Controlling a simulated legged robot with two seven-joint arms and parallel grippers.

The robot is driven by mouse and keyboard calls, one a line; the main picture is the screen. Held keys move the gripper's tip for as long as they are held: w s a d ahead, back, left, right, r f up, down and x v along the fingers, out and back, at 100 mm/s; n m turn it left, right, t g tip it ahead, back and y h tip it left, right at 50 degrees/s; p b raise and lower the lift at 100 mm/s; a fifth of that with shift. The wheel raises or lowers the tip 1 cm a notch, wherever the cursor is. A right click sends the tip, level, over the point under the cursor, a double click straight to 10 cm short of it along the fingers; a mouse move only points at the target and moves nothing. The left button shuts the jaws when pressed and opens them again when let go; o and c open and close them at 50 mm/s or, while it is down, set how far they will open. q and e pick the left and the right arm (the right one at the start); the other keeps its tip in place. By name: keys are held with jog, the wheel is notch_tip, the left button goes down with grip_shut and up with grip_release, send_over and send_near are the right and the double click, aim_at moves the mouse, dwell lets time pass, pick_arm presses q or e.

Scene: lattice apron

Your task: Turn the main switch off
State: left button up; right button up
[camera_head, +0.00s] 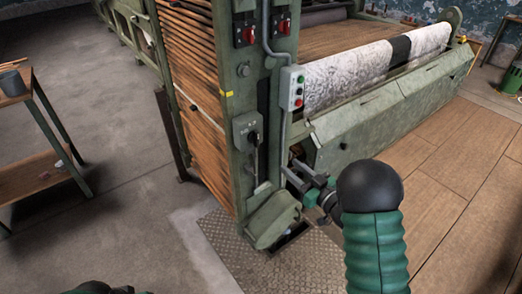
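A grey switch box (247,130) with a dark handle (255,143) is fixed to the front of the green machine post. Two red-and-black rotary switches sit higher up, a left one (249,30) and a right one (284,22). No label is readable, so I cannot tell which is the main switch. My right gripper (291,172) is to the right of and below the grey box, apart from it. Its fingers look spread and empty. Only a dark green piece of my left arm shows at the bottom left edge; its gripper is out of view.
A push-button box (297,88) with red and green buttons hangs on the post's right side. A green cover (273,219) juts out at the post's foot, above a metal floor plate (260,268). A side table (28,172) stands at the left. Concrete floor between is clear.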

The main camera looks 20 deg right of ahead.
aim_at(258, 140)
jog(key=b+x, duration=0.1)
jog(key=x, duration=1.5)
jog(key=shift+w+a+f+b, duration=0.1)
jog(key=shift+w+a+b, duration=0.05)
jog(key=shift+w+b, duration=0.25)
grip_shut()
